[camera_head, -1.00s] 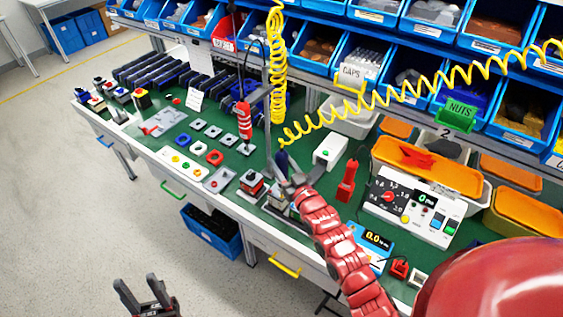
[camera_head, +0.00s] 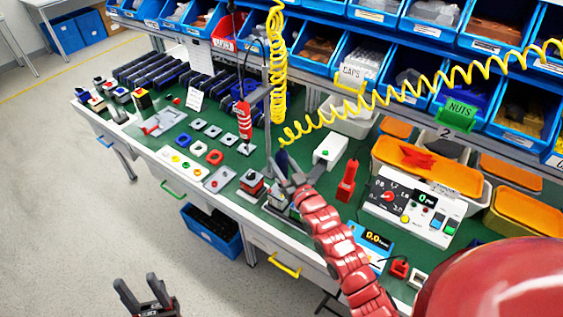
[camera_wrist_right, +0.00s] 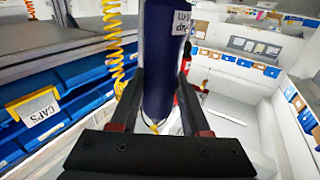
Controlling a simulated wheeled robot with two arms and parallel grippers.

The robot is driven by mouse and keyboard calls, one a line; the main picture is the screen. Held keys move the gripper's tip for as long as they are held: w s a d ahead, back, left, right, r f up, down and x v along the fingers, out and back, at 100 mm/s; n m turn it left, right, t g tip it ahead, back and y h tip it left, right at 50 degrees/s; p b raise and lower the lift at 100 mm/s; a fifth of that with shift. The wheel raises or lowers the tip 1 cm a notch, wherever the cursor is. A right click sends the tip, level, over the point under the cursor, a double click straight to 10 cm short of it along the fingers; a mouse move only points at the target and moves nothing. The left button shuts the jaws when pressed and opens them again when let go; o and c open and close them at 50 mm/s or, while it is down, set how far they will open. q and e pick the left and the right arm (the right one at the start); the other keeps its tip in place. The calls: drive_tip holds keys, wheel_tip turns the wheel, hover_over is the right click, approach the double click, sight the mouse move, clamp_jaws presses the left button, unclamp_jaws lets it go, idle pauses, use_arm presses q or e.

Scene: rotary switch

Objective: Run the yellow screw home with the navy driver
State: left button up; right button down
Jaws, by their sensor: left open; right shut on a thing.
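My right gripper (camera_head: 290,184) is shut on the navy driver (camera_head: 282,162) over the middle of the green bench. The driver stands roughly upright in the head view. In the right wrist view the driver (camera_wrist_right: 163,60) fills the space between the fingers and carries a white label. The driver's tip and the yellow screw are hidden; I cannot tell whether they touch. A small dark-based fixture (camera_head: 276,204) is partly visible under the gripper. My left gripper (camera_head: 142,294) is open and empty, low at the front left, over the floor away from the bench.
A red-handled driver (camera_head: 244,118) hangs near the post left of the right gripper. A gauge panel (camera_head: 412,205) stands farther right. Yellow coiled hoses (camera_head: 277,70) hang above. Blue bins (camera_head: 358,62) line the back.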

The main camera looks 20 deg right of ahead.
drive_tip(key=shift+f+b, duration=0.6)
drive_tip(key=shift+b, duration=0.05)
idle(0.5)
drive_tip(key=shift+r, duration=0.1)
drive_tip(key=shift+f+b, duration=0.4)
drive_tip(key=shift+b, duration=0.25)
idle(2.6)
idle(0.5)
drive_tip(key=shift+r+p, duration=0.95)
drive_tip(key=shift+r, duration=1.3)
